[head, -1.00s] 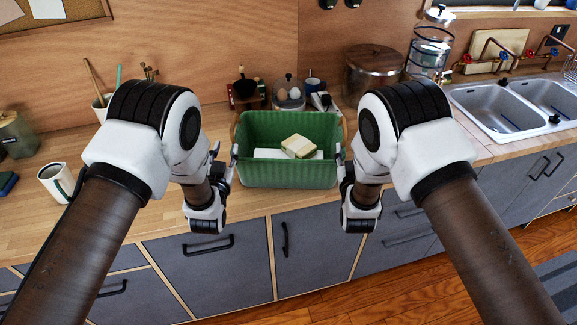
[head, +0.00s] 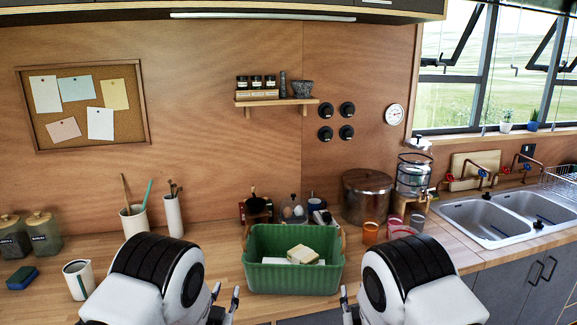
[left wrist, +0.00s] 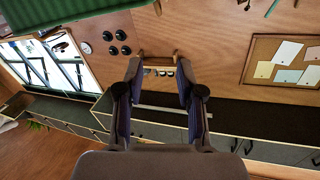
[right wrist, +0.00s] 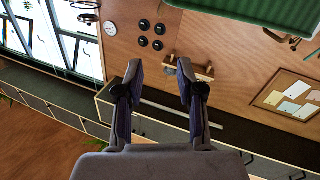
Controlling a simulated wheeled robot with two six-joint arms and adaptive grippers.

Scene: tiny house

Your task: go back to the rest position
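My left gripper (head: 227,300) is low in the head view, just left of the green basket's front. The left wrist view shows its two fingers (left wrist: 159,70) spread with nothing between them. My right gripper (head: 348,300) is at the basket's front right, partly hidden by my own arm. Its fingers (right wrist: 159,72) are also spread and empty in the right wrist view. The green basket (head: 293,280) stands upright on the wooden counter with pale blocks (head: 302,255) inside. Both grippers appear apart from it, though the exact gap is hard to tell.
A white mug (head: 79,279), utensil holders (head: 134,222) and canisters (head: 45,235) stand at the left. A big pot (head: 366,198), coloured cups (head: 371,232) and a sink (head: 490,219) are at the right. A small shelf (head: 270,101) hangs on the wall.

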